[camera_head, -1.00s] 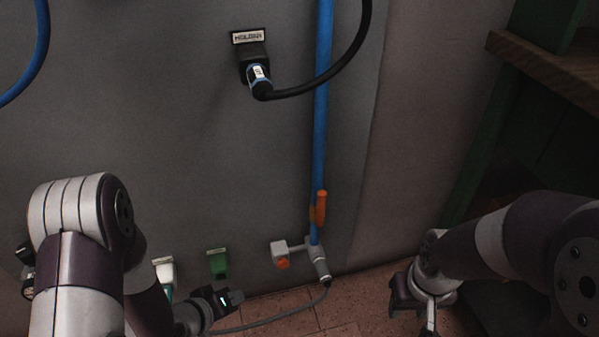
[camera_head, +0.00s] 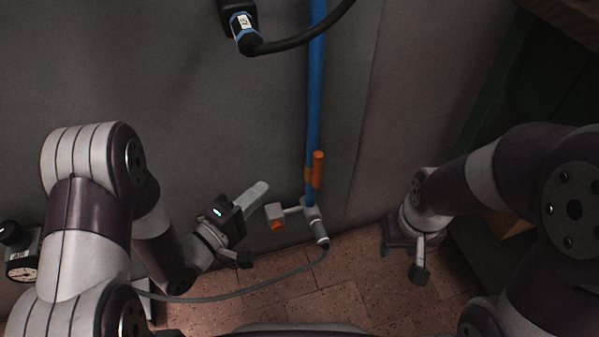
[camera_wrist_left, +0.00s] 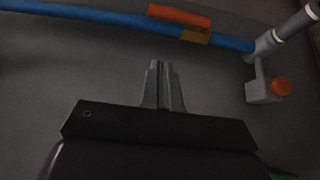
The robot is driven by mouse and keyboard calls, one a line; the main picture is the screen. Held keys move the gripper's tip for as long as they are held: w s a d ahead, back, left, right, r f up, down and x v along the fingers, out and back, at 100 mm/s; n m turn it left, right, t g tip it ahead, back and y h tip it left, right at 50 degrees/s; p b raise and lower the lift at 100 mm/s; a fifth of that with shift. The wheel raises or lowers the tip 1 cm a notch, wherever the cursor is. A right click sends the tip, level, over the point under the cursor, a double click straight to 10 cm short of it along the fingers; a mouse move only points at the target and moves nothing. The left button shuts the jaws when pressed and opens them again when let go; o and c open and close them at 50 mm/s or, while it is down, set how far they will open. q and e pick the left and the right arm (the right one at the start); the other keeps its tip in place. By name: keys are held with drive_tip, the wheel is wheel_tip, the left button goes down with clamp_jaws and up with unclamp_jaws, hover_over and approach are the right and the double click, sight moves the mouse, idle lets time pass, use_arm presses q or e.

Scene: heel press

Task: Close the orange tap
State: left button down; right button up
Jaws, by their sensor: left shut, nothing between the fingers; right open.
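The orange tap handle (camera_head: 318,169) stands upright along the lower part of the blue pipe (camera_head: 315,95). In the left wrist view the orange handle (camera_wrist_left: 179,15) lies along the blue pipe (camera_wrist_left: 95,15), beyond the fingertips. A grey fitting (camera_head: 273,211) with an orange underside sits just below and left of the handle. My left gripper (camera_head: 262,187) is shut and empty, left of the handle and apart from it; its closed fingers (camera_wrist_left: 161,66) show in the left wrist view. My right gripper (camera_head: 402,265) is open and empty, low on the right, away from the tap.
A black cable and plug (camera_head: 243,38) hang on the grey wall above. A grey hose (camera_head: 235,296) runs from the fitting across the tiled floor (camera_head: 330,298). A gauge (camera_head: 22,266) is at the far left. Dark green shelving (camera_head: 530,85) stands at the right.

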sight(317, 171)
use_arm(q)
drive_tip(key=b+x, duration=0.1)
drive_tip(key=x, duration=0.2)
drive_tip(key=s+d+b+x, duration=0.1)
drive_tip(key=b+x, duration=0.1)
drive_tip(key=x, duration=0.1)
drive_tip(key=b+x, duration=0.1)
drive_tip(key=x, duration=0.2)
drive_tip(key=shift+s+d+f, duration=0.1)
drive_tip(key=shift+d+f, duration=0.1)
drive_tip(key=shift+d, duration=0.25)
drive_tip(key=shift+d+r+b, duration=0.2)
drive_tip(key=shift+d+b, duration=0.2)
drive_tip(key=shift+d, duration=0.1)
